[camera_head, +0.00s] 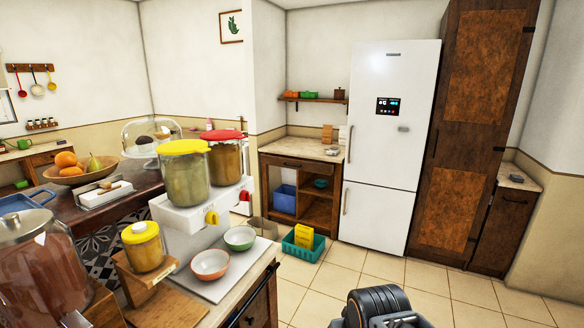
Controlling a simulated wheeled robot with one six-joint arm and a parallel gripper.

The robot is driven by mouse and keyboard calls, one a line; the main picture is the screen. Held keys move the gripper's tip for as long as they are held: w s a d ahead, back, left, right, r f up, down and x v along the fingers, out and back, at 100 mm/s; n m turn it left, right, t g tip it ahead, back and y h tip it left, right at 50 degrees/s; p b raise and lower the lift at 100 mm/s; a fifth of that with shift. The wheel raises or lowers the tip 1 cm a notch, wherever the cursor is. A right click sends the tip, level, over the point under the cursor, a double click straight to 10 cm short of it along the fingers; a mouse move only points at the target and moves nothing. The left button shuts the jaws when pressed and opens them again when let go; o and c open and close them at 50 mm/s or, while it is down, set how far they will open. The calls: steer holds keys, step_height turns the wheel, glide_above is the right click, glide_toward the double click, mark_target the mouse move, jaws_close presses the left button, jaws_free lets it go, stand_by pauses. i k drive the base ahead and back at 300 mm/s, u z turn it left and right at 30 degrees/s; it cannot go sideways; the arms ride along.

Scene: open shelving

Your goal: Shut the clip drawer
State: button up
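No drawer in view is marked as the clip drawer, and no clips can be made out. A wooden drawer front (310,167) with a dark handle sits under the back counter, left of the fridge, and looks flush. A dark drawer or door front (262,307) with handles shows at the near counter's right side, partly cut off by the bottom edge. I cannot tell how far in it sits. A black part of my arm shows at the bottom, right of that counter. My gripper's fingers are not in view.
The near counter (238,290) holds a white two-jar dispenser (180,212), two bowls and a yellow-lidded jar (142,246). A teal crate (303,243) with a yellow box stands on the floor before the back counter. The tiled floor (400,275) before the fridge (388,140) is clear.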

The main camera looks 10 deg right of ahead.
mark_target(327, 168)
steer(key=z, duration=0.45)
steer(key=k, duration=0.55)
steer(key=z, duration=0.75)
steer(key=i, duration=3.3)
steer(key=u, duration=0.5)
steer(key=i, duration=1.6)
steer(key=u, duration=1.85)
steer(key=i, duration=1.3)
steer(key=u, duration=0.9)
